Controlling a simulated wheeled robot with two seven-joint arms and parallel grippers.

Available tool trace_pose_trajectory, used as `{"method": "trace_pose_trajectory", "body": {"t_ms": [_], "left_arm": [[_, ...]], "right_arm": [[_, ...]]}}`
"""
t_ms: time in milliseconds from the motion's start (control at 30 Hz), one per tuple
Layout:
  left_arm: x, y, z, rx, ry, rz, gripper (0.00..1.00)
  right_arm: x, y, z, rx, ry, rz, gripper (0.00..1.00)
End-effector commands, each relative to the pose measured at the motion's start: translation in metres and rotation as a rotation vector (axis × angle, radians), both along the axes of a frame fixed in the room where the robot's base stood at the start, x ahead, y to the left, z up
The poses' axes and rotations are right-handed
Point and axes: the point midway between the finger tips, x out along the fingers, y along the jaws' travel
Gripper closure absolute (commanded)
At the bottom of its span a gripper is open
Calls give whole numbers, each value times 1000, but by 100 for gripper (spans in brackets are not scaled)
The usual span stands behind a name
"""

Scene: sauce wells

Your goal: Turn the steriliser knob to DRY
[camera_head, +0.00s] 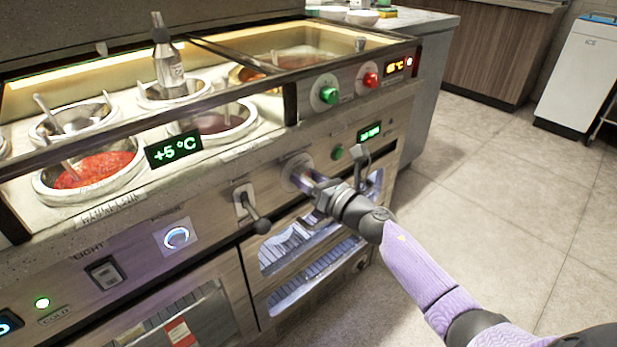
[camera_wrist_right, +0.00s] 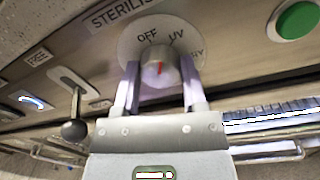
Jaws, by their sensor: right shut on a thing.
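The steriliser knob (camera_wrist_right: 158,70) is a pale round knob with a red mark, on a round dial plate (camera_wrist_right: 128,46) lettered OFF and UV. A third label, ending in "RY", is partly hidden at the right. The red mark is near upright, roughly between OFF and UV; I cannot tell its exact setting. My right gripper (camera_wrist_right: 160,85) is shut on the knob, one finger on each side. In the head view the right gripper (camera_head: 308,182) reaches the dial plate (camera_head: 290,168) and mostly hides the knob. My left gripper is not in view.
A ball-ended lever (camera_head: 250,207) is left of the dial, and a green button (camera_head: 337,152) is to its right. A metal handle (camera_head: 361,165) stands out close to my right wrist. Sauce wells (camera_head: 60,195) are above the panel. The floor at right is clear.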

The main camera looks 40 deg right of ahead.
Motion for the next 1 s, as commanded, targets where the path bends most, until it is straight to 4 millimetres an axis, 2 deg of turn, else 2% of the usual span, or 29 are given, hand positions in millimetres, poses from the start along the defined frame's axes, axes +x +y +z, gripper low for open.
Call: {"method": "trace_pose_trajectory", "body": {"t_ms": [300,1000], "left_arm": [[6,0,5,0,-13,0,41],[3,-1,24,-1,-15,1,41]], "right_arm": [[0,-1,0,298,24,0,100],[0,-1,-1,946,73,0,100]]}}
